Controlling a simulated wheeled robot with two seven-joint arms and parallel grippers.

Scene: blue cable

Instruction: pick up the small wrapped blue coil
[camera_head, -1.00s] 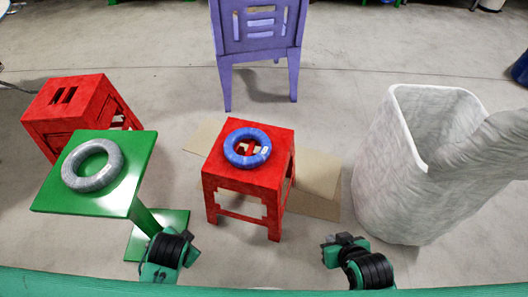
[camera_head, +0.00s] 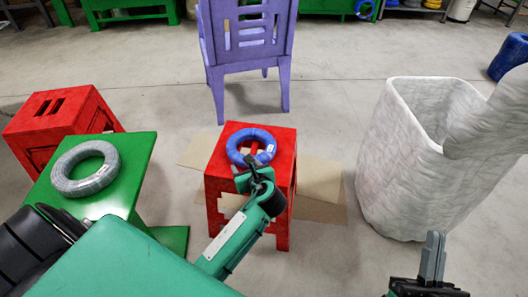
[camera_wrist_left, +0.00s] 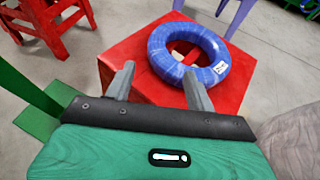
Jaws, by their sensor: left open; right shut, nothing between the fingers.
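The wrapped blue coil (camera_head: 251,147) lies flat on the red stool (camera_head: 283,175) in the middle of the head view, with a white label on its right side. My left gripper (camera_head: 255,167) reaches over the stool's near part, and hides the near edge of the coil. In the left wrist view the blue coil (camera_wrist_left: 188,54) shows just beyond the open fingers of my left gripper (camera_wrist_left: 158,85). The right finger appears close to the coil's near edge; I cannot tell if it touches. My right gripper (camera_head: 432,258) is shut and empty at the lower right, away from the stool.
A grey coil (camera_head: 85,169) lies on a green table (camera_head: 128,172) at left, next to another red stool (camera_head: 62,112). A purple chair (camera_head: 247,68) stands behind. A large white bin (camera_head: 400,180) stands right. Flat cardboard (camera_head: 318,190) lies under the middle stool.

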